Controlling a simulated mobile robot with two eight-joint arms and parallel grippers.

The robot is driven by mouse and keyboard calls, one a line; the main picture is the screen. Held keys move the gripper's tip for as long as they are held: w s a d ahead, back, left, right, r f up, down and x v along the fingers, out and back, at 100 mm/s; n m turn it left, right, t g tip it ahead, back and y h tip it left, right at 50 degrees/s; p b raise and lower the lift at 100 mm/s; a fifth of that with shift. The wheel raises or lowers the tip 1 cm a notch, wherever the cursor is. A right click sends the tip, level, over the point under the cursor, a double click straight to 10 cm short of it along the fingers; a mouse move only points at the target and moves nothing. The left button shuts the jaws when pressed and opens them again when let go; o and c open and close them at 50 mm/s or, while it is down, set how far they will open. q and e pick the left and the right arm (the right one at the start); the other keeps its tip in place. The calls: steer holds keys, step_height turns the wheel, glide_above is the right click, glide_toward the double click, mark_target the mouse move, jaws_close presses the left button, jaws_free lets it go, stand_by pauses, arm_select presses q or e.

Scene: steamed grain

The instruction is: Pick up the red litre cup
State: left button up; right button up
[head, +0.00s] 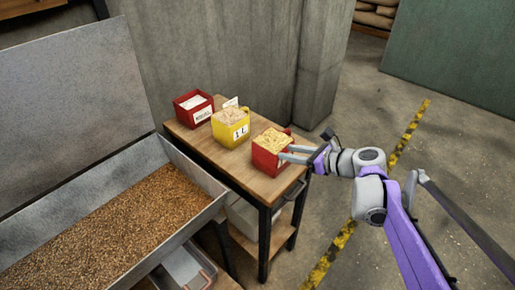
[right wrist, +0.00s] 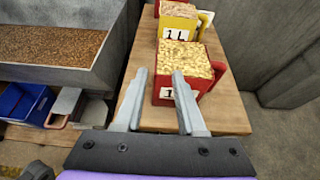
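A red cup (head: 265,158) filled with pale flakes stands at the near right end of a small wooden table. In the right wrist view this red cup (right wrist: 203,97) has a handle on its right side and a white label partly hidden by a finger. My right gripper (head: 284,153) comes in from the right, with its fingers at the cup's side. In the right wrist view my right gripper (right wrist: 159,75) is open, with the cup beyond and between its fingertips. I cannot tell whether they touch it. My left gripper is not in view.
A yellow cup (head: 230,135) labelled 1 L and another red box-like cup (head: 193,112) stand farther back on the wooden table (head: 257,184). A metal trough (head: 182,240) of grain is at left. Open floor with yellow-black tape (head: 341,240) lies at right.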

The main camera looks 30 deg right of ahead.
mark_target(264, 149)
steer(key=x, duration=0.5)
steer(key=shift+w+a+r, duration=0.1)
steer(key=shift+a, duration=0.05)
steer(key=x, duration=0.5)
steer(key=shift+w+a+f, duration=0.15)
steer(key=shift+a+f, duration=0.1)
steer(key=shift+a, duration=0.05)
jaws_close()
stand_by(1.0)
